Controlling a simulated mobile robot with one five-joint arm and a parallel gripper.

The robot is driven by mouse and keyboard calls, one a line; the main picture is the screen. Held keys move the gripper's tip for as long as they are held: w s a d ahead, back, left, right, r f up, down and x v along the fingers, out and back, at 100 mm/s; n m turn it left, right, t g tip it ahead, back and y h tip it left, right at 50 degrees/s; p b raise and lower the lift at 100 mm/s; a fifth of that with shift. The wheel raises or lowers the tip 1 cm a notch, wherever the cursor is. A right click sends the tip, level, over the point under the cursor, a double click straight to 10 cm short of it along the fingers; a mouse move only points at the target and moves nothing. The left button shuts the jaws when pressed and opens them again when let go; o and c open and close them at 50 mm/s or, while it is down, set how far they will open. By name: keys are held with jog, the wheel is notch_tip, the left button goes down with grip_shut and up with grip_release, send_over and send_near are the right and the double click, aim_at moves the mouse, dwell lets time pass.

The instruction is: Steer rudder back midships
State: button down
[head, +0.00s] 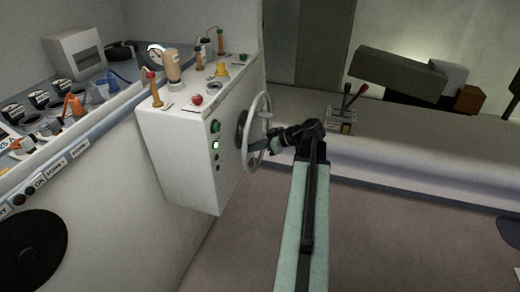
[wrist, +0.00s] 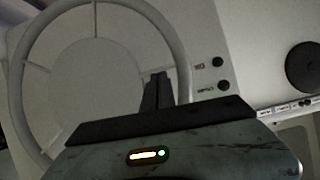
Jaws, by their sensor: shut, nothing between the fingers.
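The steering wheel (head: 265,118) is a pale grey ring with thin spokes on the side face of a white console (head: 178,160). In the wrist view the wheel's rim (wrist: 186,62) arches across the left half. My gripper (head: 254,145) reaches the wheel from the right in the head view, at its lower right part. In the wrist view my gripper's dark fingers (wrist: 157,90) are together, with nothing seen between them, and overlap the inside of the ring near its right rim. I cannot tell whether they touch the rim or a spoke. No rudder indicator can be read clearly.
The console front has green lamps (head: 216,127) and its top carries levers, a red knob (head: 197,99) and a yellow part. A throttle box (head: 345,113) with a red-tipped lever stands on the bench (head: 420,150) at right. The floor (head: 370,225) is clear.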

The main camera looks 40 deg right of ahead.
dwell(0.3)
jog(key=shift+w+a+f+b, duration=0.1)
jog(key=shift+a+f+b, duration=0.05)
jog(key=shift+f+b, duration=0.7)
jog(key=shift+r, duration=0.1)
